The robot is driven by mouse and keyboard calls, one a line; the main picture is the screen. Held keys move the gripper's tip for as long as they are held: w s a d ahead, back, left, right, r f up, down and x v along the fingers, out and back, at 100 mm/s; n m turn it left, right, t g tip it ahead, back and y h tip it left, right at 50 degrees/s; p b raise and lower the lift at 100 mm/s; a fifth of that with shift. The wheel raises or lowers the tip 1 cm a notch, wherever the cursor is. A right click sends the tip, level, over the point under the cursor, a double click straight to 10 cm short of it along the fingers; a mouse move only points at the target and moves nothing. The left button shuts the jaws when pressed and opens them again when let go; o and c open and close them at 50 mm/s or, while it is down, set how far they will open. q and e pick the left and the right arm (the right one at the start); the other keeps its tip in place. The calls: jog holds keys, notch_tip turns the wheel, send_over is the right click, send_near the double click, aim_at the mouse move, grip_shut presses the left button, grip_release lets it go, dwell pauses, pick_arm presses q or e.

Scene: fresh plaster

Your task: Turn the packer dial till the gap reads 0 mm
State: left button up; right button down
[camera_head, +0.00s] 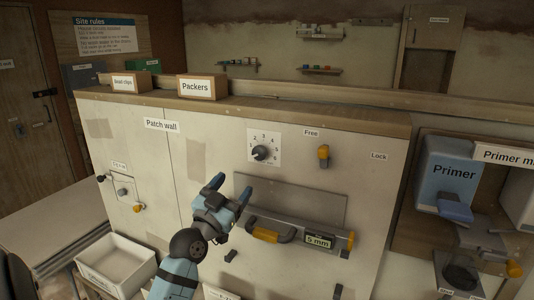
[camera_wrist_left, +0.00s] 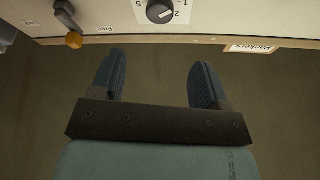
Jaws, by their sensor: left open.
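The packer dial (camera_head: 260,153) is a dark knob on a white numbered plate on the patch wall (camera_head: 115,165). Its exact setting is too small to tell. Below it on the right, a level-like bar carries a gap readout (camera_head: 318,240) showing "5 mm". My left gripper (camera_head: 231,187) is open and empty, below and left of the dial and apart from it. In the left wrist view the dial (camera_wrist_left: 160,11) is at the top edge, partly cut off, beyond the open fingers (camera_wrist_left: 155,65). My right gripper is not in view.
A yellow-tipped lever (camera_head: 323,153) sits right of the dial, between "Free" and "Lock" labels. A box labelled Packers (camera_head: 202,87) stands on the ledge. A white bin (camera_head: 115,265) is at lower left. A Primer dispenser (camera_head: 450,175) is at right.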

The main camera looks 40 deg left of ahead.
aim_at(258, 154)
pick_arm(q)
jog(key=p+x, duration=0.3)
jog(key=x, duration=0.8)
jog(key=shift+w, duration=0.15)
jog(key=shift+w+a+r+p, duration=0.15)
jog(key=shift+w+p, duration=0.15)
jog(key=shift+w, duration=0.25)
jog(key=c, duration=0.9)
